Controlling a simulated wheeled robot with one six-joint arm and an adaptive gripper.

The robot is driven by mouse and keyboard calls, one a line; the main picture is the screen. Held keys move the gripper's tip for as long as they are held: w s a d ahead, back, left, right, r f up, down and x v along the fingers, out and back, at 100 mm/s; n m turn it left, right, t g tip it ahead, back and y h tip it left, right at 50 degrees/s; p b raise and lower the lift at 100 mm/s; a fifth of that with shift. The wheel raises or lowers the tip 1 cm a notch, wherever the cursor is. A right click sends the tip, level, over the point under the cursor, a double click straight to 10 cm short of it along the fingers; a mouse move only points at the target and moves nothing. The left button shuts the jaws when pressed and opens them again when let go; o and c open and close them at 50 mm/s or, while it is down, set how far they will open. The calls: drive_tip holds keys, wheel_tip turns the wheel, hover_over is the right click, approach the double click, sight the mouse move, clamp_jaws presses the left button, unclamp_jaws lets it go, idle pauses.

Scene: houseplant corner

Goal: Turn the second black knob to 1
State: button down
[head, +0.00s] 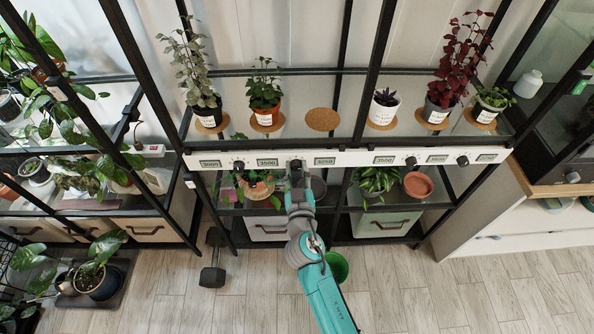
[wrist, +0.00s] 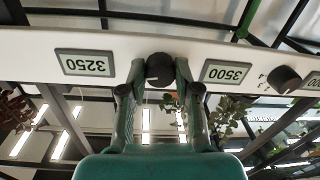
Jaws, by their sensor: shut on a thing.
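A white panel (head: 350,158) runs along the shelf front in the head view, with several black knobs and small number displays. My gripper (head: 296,178) reaches the second black knob from the left (head: 296,164), between displays reading 3500 (head: 268,162) and 3250 (head: 325,161). In the upside-down wrist view, the fingers of my gripper (wrist: 158,84) are shut on this knob (wrist: 159,68), one on each side. A small pale mark shows near the knob's lower edge. Its scale numbers cannot be read.
The first knob (head: 238,165) is to the left in the head view; it shows at the right in the wrist view (wrist: 285,79). Potted plants stand on the glass shelf above, including a red-leaved one (head: 460,60). A black shelf post (head: 372,75) rises right of my gripper.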

drive_tip(key=n, duration=1.1)
drive_tip(key=shift+n+h, duration=0.3)
drive_tip(key=shift+h, duration=0.1)
drive_tip(key=n, duration=1.1)
drive_tip(key=shift+h, duration=0.3)
drive_tip(key=shift+n, duration=0.3)
drive_tip(key=c, duration=0.8)
unclamp_jaws()
drive_tip(key=shift+a, duration=0.1)
drive_tip(key=shift+r, duration=0.1)
